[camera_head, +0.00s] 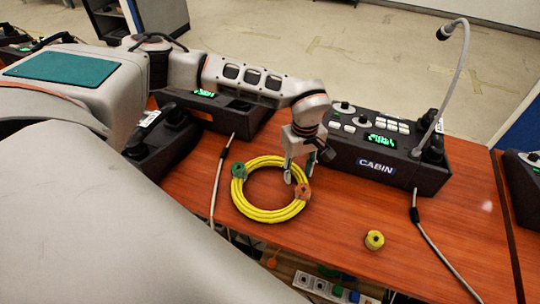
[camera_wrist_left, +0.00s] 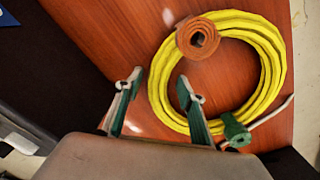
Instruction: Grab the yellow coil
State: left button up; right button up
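My left gripper (camera_head: 300,168) points down over the coil's right far side, near the orange connector. In the left wrist view the gripper (camera_wrist_left: 160,88) is open and empty. One finger overlaps the coil's ring (camera_wrist_left: 272,70) and the other is outside it, with part of the band showing between them. Whether they touch it cannot be told. My right gripper is not in view.
A black CABIN paging console (camera_head: 376,167) with a gooseneck microphone (camera_head: 440,90) stands just right of the gripper. A black handset unit (camera_head: 160,145) stands left of the coil. A small yellow spool (camera_head: 374,240) sits on clear table at front right. Grey cables cross the table.

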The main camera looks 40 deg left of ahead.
pick_arm(q)
grip_shut()
jog(key=shift+r, duration=0.15)
